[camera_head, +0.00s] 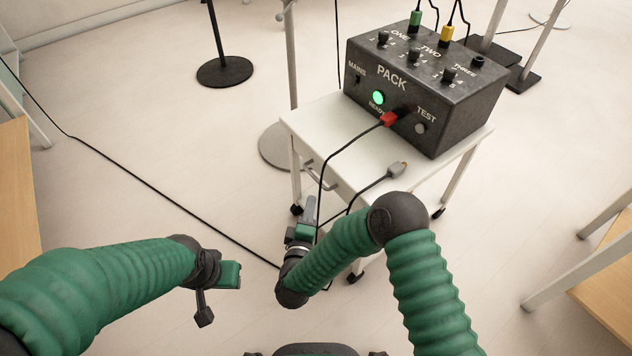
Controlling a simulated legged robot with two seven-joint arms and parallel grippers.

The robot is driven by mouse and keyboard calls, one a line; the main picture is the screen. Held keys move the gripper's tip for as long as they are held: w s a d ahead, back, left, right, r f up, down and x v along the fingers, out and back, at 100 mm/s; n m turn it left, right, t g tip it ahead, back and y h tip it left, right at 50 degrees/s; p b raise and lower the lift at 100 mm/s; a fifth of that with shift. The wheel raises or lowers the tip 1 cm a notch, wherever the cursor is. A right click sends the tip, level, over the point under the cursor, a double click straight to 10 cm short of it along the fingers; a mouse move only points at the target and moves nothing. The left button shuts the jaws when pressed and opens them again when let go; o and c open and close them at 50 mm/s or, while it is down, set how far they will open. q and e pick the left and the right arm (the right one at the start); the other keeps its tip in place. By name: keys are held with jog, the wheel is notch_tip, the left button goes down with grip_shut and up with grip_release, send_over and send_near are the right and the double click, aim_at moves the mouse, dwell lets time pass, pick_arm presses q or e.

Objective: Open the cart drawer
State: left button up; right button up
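The white cart (318,118) stands on casters right of the middle. Its drawer front is on the side facing lower left, under the top, with a thin grey handle (321,185). The drawer looks closed, though cables and my arm partly cover that side. My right gripper (311,207) is just below and in front of the handle, pointing up toward it. A small gap seems to show between them. Its finger opening is too small to tell. My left gripper (204,312) hangs low at the left, away from the cart, seen edge-on, with nothing visible in it.
A black PACK box (420,90) with knobs and plugs sits on the cart. A cable (150,185) crosses the floor. Wooden tables stand at both sides.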

aim_at(316, 177)
jog(key=b+x, duration=0.5)
jog(key=x, duration=0.6)
jog(key=shift+w+f, duration=0.2)
jog(key=shift+f, duration=0.05)
jog(key=shift+w+r, duration=0.15)
jog(key=shift+w, duration=0.15)
grip_shut()
jog(key=shift+s, duration=0.1)
dwell(0.4)
